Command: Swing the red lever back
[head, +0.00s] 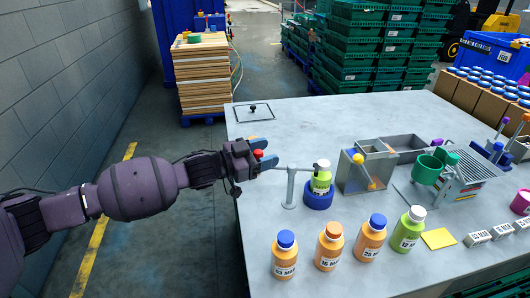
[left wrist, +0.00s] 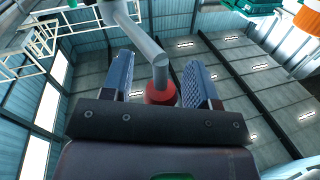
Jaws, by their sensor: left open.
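The lever (head: 289,187) is a grey post with a crossbar on the left part of the grey table, beside a green bottle with a white cap (head: 321,179) standing in a blue round holder (head: 317,198). Its red knob (head: 258,154) is at the left end of the bar, near the table's left edge. My left gripper (head: 261,151) comes in from the left, at the knob. In the left wrist view, the red knob (left wrist: 160,93) sits between the two open blue fingers (left wrist: 160,80), with the grey bar rising from it. The fingers do not look closed on it. My right gripper is not in view.
Several capped bottles (head: 329,247) stand along the table's front. A grey open bin (head: 366,168) and a green cup (head: 428,168) stand to the right.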

